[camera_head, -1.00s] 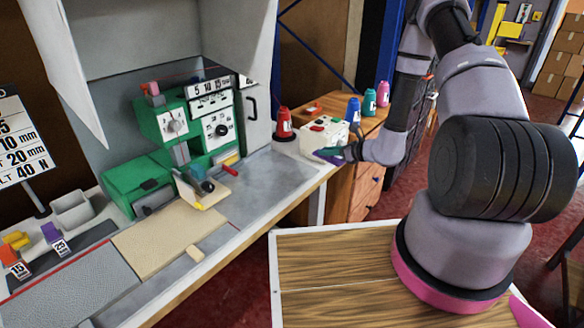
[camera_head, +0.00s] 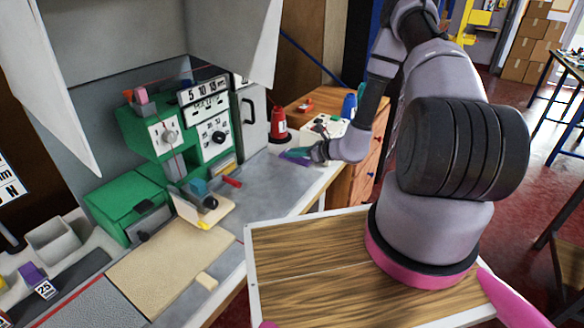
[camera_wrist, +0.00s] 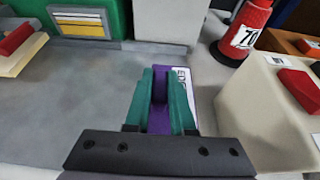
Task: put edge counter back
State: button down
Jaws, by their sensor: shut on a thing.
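The edge counter is a purple block (camera_wrist: 208,88) with a white label whose visible letters begin "ED". My gripper (camera_wrist: 162,82) has green fingers shut on it in the wrist view. Its far part sticks out to the right of the fingers, and the rest is partly hidden between them. In the head view my gripper (camera_head: 297,153) is over the right end of the grey bench top (camera_head: 262,180), with a bit of purple (camera_head: 294,160) under it. I cannot tell whether the block touches the bench.
A green machine (camera_head: 185,130) with dials stands at the back. A red cone (camera_head: 278,125), tagged 70 in the wrist view, and a cream box (camera_wrist: 265,110) are close on the right. Bare grey bench lies left of my gripper.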

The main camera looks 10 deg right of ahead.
aim_at(294, 174)
jog(key=shift+f, duration=2.95)
jog(key=c, duration=0.8)
grip_release()
jog(key=shift+o, duration=0.2)
jog(key=v, duration=1.2)
jog(key=shift+f, duration=0.1)
jog(key=s+a+r+n+g+y, duration=0.15)
jog(key=r+n, duration=0.25)
jog(key=r, duration=0.4)
jog(key=s+a+r+n+g, duration=0.1)
jog(key=a+r+n+g, duration=0.25)
jog(key=r, duration=0.55)
jog(key=s+a+r+n+g, duration=0.1)
jog(key=a+r+n+g, duration=0.1)
jog(key=r+n, duration=0.45)
jog(key=s+d+r+n+t+h, duration=0.2)
jog(key=s+r+n+h, duration=0.2)
jog(key=s+r, duration=0.4)
jog(key=s+d+r+n+t+h, duration=0.2)
jog(key=s+r+n+h, duration=0.2)
jog(key=s+r, duration=0.5)
notch_tip(294, 174, up, 7)
jog(key=shift+d+r+n+t+h, duration=0.1)
jog(key=shift+d+n+t+h, duration=0.3)
jog(key=shift+h, duration=0.05)
